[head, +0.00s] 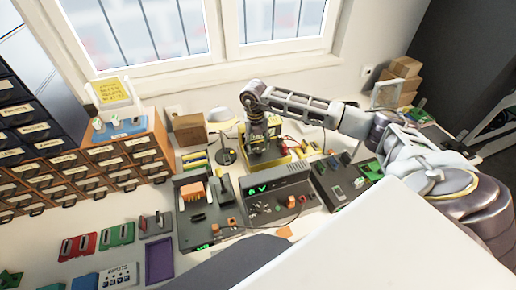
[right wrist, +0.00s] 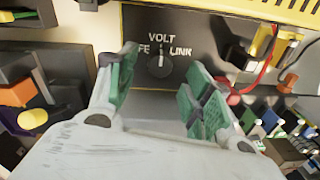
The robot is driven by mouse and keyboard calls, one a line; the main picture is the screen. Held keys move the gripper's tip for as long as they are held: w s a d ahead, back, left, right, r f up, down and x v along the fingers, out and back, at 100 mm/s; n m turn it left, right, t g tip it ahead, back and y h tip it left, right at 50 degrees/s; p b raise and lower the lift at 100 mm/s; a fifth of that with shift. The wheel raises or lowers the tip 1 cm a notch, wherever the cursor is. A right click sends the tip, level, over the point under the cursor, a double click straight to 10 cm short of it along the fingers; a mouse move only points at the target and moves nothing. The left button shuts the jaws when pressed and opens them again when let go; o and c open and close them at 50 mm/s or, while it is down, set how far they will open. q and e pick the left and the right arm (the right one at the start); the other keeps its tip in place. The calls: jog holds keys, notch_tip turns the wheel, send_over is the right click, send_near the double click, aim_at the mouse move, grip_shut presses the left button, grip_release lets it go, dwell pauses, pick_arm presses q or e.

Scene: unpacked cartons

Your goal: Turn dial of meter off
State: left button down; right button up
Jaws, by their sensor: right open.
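The meter shows in the right wrist view as a dark panel (right wrist: 205,30) with white lettering, including VOLT and LINK, under a yellow casing edge. Its round dark dial (right wrist: 159,64) has a pale mark pointing roughly up. My right gripper (right wrist: 160,75) is open, with green-padded fingers on either side of the dial. A gap shows between the dial and each finger; I cannot tell the depth. In the head view my right gripper (head: 260,148) points down at the yellow meter (head: 283,160) and hides its dial. My left gripper is not in view.
A grey unit with a green display (head: 268,192) stands in front of the meter. A dark unit with orange parts (head: 205,212) is to its left. A red cable (right wrist: 264,75) and a yellow connector (right wrist: 262,42) lie right of the dial. Drawers (head: 125,165) line the left.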

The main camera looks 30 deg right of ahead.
aim_at(258, 150)
jog(key=shift+f, duration=1.8)
jog(key=shift+d, duration=0.1)
jog(key=shift+c, duration=0.4)
jog(key=c, duration=0.9)
